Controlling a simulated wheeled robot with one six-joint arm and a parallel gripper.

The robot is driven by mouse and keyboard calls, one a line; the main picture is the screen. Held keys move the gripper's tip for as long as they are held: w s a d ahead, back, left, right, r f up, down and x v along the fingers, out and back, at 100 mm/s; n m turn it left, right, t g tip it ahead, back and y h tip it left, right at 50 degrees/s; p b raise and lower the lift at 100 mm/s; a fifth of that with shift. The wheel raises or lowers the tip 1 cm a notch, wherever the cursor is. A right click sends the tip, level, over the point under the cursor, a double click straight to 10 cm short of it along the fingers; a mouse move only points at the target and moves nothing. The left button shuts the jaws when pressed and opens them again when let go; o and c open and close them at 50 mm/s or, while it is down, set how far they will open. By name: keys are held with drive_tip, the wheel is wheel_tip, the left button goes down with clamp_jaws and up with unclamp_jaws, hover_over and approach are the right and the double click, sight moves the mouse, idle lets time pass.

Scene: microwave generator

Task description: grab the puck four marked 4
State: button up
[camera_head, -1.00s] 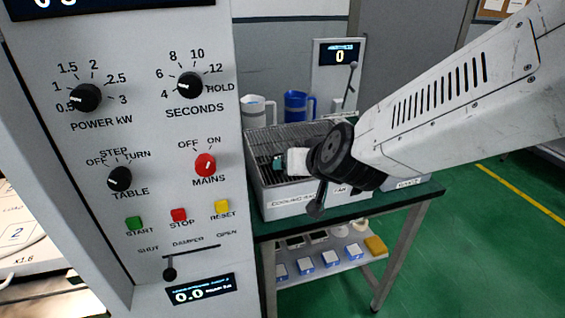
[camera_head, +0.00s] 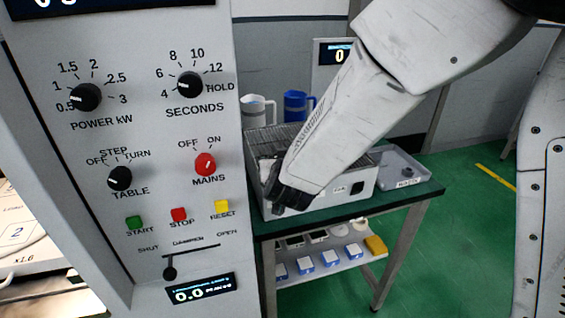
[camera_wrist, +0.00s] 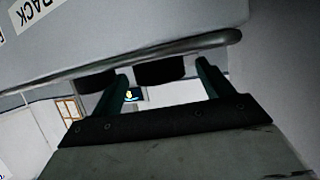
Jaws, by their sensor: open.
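I cannot make out a puck marked 4 in either view. In the head view the dark end of my arm is low at the front left of the cooling rack (camera_head: 335,192), a pale box with a wire-grid top. My arm hides part of the box's top and front. In the wrist view a pale wall with a "RACK" label (camera_wrist: 60,12) lies close beyond the fingers.
The rack stands on a green-topped table (camera_head: 405,205). A grey tray (camera_head: 400,182) is at right, a white jug (camera_head: 256,108) and blue jug (camera_head: 296,103) behind. Several blue-and-white items sit on a lower shelf (camera_head: 325,262). The control panel (camera_head: 150,210) stands close at left.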

drive_tip(key=shift+w, duration=0.25)
drive_tip(key=c, duration=1.1)
